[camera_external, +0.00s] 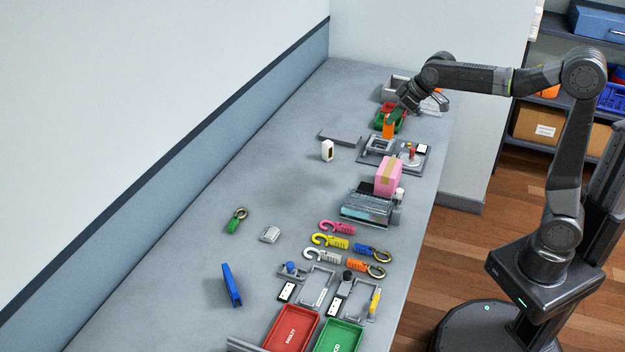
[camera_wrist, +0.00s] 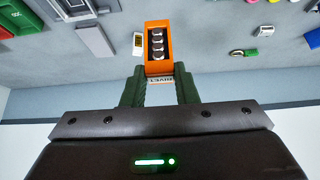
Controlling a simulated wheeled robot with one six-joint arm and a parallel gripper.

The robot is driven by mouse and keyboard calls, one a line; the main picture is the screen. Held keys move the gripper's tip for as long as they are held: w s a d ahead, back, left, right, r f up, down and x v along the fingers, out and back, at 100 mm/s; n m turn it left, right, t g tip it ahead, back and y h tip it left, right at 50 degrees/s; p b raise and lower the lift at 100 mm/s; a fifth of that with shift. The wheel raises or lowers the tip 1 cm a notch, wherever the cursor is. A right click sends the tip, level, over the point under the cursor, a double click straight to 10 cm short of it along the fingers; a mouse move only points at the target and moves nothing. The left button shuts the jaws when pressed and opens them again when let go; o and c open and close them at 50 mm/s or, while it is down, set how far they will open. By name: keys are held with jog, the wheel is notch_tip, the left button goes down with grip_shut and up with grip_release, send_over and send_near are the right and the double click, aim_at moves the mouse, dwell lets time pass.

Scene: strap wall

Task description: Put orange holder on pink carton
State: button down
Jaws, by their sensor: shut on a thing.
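The orange holder (camera_external: 389,129) is gripped by my gripper (camera_external: 392,116) near the far end of the bench. In the wrist view the orange holder (camera_wrist: 157,45) is a narrow box with several silvery pieces inside, between the two green fingers of my gripper (camera_wrist: 159,84). A label reading "RIVET" shows on its near face. The pink carton (camera_external: 388,177) has a tan tape strip on top and stands nearer the camera, on or against a grey device. My gripper is beyond the carton, apart from it. Whether the holder touches anything below cannot be told.
A fixture plate (camera_external: 396,153) lies between holder and carton. A white box (camera_external: 327,150) and a grey bar (camera_external: 340,137) lie left of it. Coloured hooks (camera_external: 336,227), a red tray (camera_external: 291,329) and a green tray (camera_external: 339,337) are nearer. The bench's left middle is mostly clear.

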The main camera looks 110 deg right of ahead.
jog(key=shift+s+a+f, duration=0.35)
jog(key=shift+s+a, duration=0.2)
jog(key=shift+a, duration=0.15)
notch_tip(320, 180, down, 10)
jog(key=shift+r, duration=0.15)
jog(key=shift+f, duration=0.25)
jog(key=c, duration=1.1)
grip_release()
jog(key=shift+r, duration=0.1)
jog(key=shift+c, duration=0.2)
